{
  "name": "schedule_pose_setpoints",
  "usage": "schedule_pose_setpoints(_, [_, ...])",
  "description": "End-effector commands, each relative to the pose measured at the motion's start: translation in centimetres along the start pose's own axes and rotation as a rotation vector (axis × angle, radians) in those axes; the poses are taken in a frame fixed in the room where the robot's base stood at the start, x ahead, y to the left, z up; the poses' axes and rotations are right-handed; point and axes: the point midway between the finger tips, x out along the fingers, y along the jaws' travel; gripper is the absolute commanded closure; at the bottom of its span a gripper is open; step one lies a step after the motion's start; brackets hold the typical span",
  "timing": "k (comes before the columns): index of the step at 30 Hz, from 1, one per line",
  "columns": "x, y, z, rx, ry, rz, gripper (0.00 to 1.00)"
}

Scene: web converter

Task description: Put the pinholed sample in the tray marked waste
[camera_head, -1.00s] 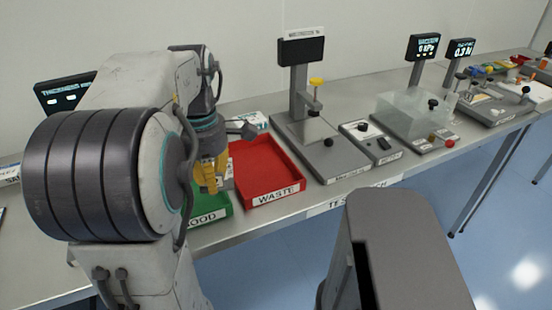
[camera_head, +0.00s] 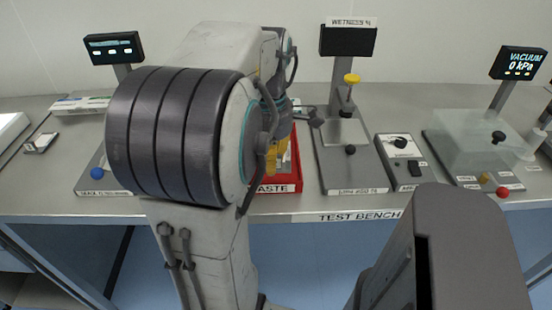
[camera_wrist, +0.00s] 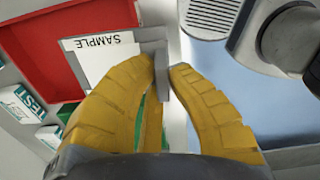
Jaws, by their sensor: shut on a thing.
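My gripper (camera_head: 283,158) is shut on a grey tab of the sample (camera_wrist: 98,60), a white card marked SAMPLE. In the wrist view the gripper (camera_wrist: 162,75) shows the card upside down beyond the fingers. No pinholes can be made out on it. The red waste tray (camera_head: 292,184) is partly hidden by my arm, with "ASTE" readable on its front. In the wrist view the red tray (camera_wrist: 45,48) lies beneath and beside the card at upper left. The card looks above the tray, but its height is unclear.
A wetness tester (camera_head: 350,160) stands just right of the waste tray, with a small switch box (camera_head: 404,165) and a clear vacuum chamber (camera_head: 465,140) farther right. A display (camera_head: 112,48) stands left. Small TEST boxes (camera_wrist: 30,98) show in the wrist view. My arm hides the bench behind it.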

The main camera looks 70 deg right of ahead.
Motion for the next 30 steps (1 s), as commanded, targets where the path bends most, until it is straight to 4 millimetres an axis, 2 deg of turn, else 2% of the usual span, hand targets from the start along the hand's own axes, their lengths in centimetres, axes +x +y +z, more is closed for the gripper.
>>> schedule_pose_setpoints(9, [3.2,5.4,1.4,-0.006,0.002,-0.005,1.00])
schedule_pose_setpoints(15, [5.0,8.2,2.2,-0.006,0.001,-0.002,1.00])
schedule_pose_setpoints(21, [6.1,9.8,2.7,-0.006,0.000,0.000,1.00])
schedule_pose_setpoints(30, [7.2,10.2,2.8,-0.006,0.001,-0.003,1.00])
